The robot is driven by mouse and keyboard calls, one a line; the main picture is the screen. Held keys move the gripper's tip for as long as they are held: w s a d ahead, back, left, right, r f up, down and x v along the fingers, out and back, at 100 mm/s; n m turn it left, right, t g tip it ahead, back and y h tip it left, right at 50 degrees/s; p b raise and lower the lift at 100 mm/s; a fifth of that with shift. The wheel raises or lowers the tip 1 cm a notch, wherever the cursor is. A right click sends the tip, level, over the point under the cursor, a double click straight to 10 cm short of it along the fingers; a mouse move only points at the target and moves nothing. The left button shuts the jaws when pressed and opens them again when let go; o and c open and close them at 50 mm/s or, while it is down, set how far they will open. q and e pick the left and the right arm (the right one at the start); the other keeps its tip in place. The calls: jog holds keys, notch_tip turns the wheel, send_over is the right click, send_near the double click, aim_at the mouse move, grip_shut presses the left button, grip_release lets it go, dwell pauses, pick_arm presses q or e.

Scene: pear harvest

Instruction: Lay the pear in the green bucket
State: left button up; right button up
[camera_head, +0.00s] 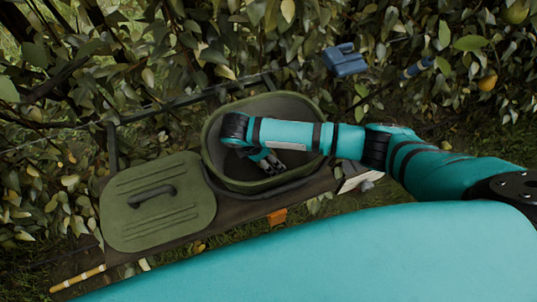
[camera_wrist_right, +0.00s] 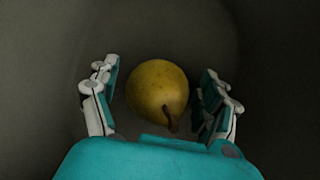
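The green bucket (camera_head: 212,123) stands open on a dark bench, and my right arm reaches over its rim. My right gripper (camera_head: 272,165) is down inside the bucket. In the right wrist view the yellow pear (camera_wrist_right: 158,90) lies between the two spread fingers of this gripper (camera_wrist_right: 160,92), against the dark grey inside of the bucket. Gaps show between the pear and the fingers on both sides, so the gripper looks open. The pear's stem points toward the gripper's palm. The pear cannot be made out in the head view. My left gripper is not in view.
A green lid with a handle (camera_head: 195,215) lies left of the bucket. A blue object (camera_head: 345,60) is among the leaves behind it. Leafy branches fill the back, with a yellow pear (camera_head: 487,83) hanging at the right. An orange piece (camera_head: 277,216) shows at the bench's front edge.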

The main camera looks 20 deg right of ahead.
jog(key=v, duration=0.6)
jog(key=shift+a+r, duration=0.1)
jog(key=shift+r, duration=0.15)
jog(key=shift+p+v, duration=0.65)
jog(key=shift+v, duration=2.25)
